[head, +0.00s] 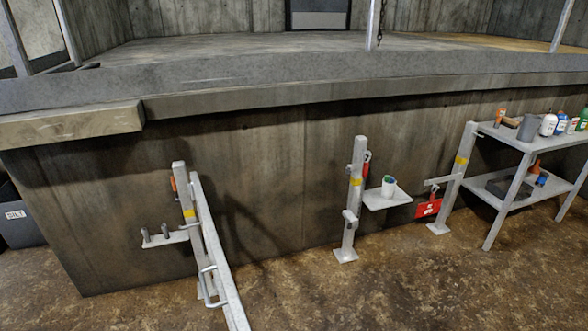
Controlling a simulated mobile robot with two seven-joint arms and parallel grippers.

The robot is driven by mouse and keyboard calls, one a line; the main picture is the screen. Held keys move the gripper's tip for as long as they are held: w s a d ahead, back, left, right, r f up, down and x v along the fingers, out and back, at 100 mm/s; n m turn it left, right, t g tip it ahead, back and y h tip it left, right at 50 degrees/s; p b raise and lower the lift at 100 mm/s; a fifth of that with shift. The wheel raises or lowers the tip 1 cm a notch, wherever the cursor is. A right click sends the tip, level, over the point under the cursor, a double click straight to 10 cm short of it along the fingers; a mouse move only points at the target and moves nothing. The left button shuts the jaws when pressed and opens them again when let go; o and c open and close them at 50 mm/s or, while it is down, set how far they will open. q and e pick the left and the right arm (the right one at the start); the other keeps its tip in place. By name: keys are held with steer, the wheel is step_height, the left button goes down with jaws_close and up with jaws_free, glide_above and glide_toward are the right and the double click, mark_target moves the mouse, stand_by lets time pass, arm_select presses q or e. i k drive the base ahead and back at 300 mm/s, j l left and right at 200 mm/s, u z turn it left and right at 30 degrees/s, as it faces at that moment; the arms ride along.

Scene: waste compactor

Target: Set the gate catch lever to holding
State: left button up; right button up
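A grey metal gate (219,262) stands swung out toward me beside the left post (184,200). A small orange handle (174,187) shows at the left side of that post. The middle post (353,205) has a yellow band and a small red lever-like part (367,163) near its top right. I cannot tell for sure which of these is the gate catch lever, nor its setting. Neither of my grippers is in view.
A small shelf (392,200) on the middle post holds a white cup (388,186). A red sign (428,208) hangs by the right post (454,177). A two-level rack (512,140) with bottles stands at right. The floor (345,295) before the middle post is clear.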

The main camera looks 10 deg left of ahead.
mark_target(175, 186)
steer(key=j+u, duration=0.1)
steer(key=u, duration=0.75)
steer(key=j+z, duration=0.1)
steer(key=j, duration=1.35)
steer(key=i+j+z, duration=0.3)
steer(key=i+j, duration=0.9)
steer(key=i+l, duration=0.25)
steer(key=i+l+z, duration=0.1)
steer(key=i+l, duration=0.2)
steer(key=i, duration=0.15)
